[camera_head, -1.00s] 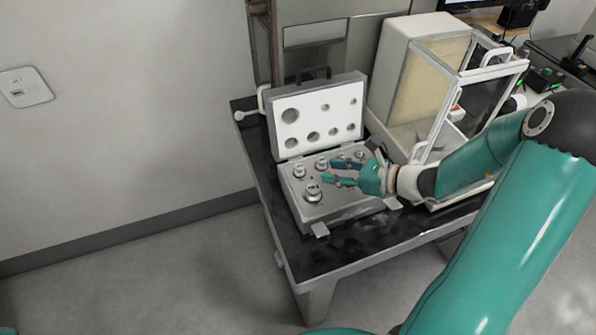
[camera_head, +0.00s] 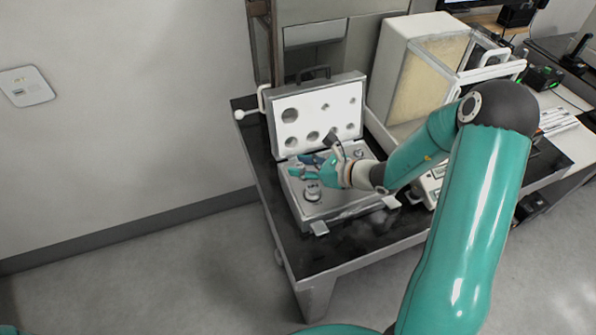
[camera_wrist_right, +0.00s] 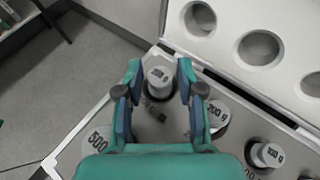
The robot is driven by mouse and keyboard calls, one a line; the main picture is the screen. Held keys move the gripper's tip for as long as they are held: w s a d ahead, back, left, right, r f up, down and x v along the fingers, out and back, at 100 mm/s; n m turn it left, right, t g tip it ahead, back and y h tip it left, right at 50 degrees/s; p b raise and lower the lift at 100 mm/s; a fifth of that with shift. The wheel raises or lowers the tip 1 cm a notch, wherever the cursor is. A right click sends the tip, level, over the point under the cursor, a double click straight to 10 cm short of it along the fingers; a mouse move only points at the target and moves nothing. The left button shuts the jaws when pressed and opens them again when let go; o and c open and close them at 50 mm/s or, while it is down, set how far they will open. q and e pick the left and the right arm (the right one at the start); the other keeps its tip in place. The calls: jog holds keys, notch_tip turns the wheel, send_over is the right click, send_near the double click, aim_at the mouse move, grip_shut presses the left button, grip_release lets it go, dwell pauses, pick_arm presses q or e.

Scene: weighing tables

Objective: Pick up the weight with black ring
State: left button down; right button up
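My right gripper (camera_head: 297,166) is open over the left rear of the weight case. In the right wrist view the open fingers (camera_wrist_right: 159,70) stand on either side of a silver weight (camera_wrist_right: 158,79). I cannot tell whether they touch it. Near it are a silver weight marked 200 g (camera_wrist_right: 216,113), one marked 500 (camera_wrist_right: 97,143), largely hidden by my gripper, and a smaller one (camera_wrist_right: 268,155). In the head view one weight (camera_head: 312,194) stands in front of the gripper. I cannot make out which weight has a black ring. My left gripper is not in view.
The grey case (camera_head: 343,209) lies open on a black-topped table (camera_head: 345,245), its foam-lined lid (camera_head: 345,105) upright behind the weights. A balance enclosure (camera_head: 428,78) stands right of the case. Floor lies free to the left.

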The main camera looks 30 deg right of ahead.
grip_shut()
jog(key=shift+r, duration=0.15)
